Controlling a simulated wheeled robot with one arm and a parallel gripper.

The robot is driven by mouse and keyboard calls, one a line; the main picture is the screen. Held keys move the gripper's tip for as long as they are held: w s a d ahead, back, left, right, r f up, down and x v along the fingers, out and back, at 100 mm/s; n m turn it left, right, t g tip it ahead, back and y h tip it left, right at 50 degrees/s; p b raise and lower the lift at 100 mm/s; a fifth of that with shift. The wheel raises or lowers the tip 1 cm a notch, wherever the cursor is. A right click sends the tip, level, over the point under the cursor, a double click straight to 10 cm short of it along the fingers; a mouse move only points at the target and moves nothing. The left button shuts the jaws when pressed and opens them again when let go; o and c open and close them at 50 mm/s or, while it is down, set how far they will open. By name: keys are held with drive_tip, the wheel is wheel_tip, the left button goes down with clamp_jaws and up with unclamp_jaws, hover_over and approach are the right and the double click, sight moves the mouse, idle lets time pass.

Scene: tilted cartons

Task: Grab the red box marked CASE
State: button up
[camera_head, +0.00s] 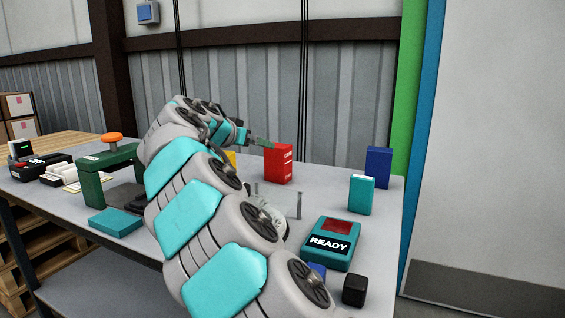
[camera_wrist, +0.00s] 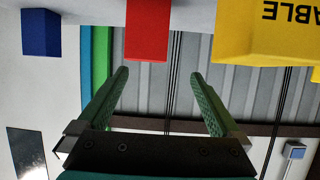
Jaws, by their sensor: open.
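The red box (camera_head: 278,166) stands upright on the table beyond my arm, with small white lettering on its side, too small to read surely. In the wrist view, which looks upside down, the red box (camera_wrist: 147,30) shows at the top, ahead of the fingertips and somewhat left of centre between them. My gripper (camera_head: 262,143) is near the top of the red box in the head view. In the wrist view my gripper (camera_wrist: 159,73) is open, with two green fingers apart and nothing between them.
A yellow box (camera_wrist: 265,30) lettered "ABLE" stands close by the red box. A blue box (camera_head: 379,160) and a teal box (camera_head: 361,194) stand to the right. A teal READY device (camera_head: 331,243), a black cube (camera_head: 354,290) and a green press (camera_head: 108,175) are nearer.

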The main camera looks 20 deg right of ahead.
sight(283, 150)
drive_tip(key=shift+m+g+h, duration=0.3)
drive_tip(key=shift+m+g, duration=0.1)
drive_tip(key=x, duration=0.4)
drive_tip(key=s+p+x, duration=0.1)
drive_tip(key=x, duration=0.4)
drive_tip(key=d+p+x, duration=0.1)
drive_tip(key=x, duration=0.3)
drive_tip(key=shift+d+f, duration=0.2)
drive_tip(key=shift+d, duration=0.1)
drive_tip(key=c, duration=1.2)
drive_tip(key=shift+c, duration=0.2)
drive_tip(key=shift+r, duration=0.1)
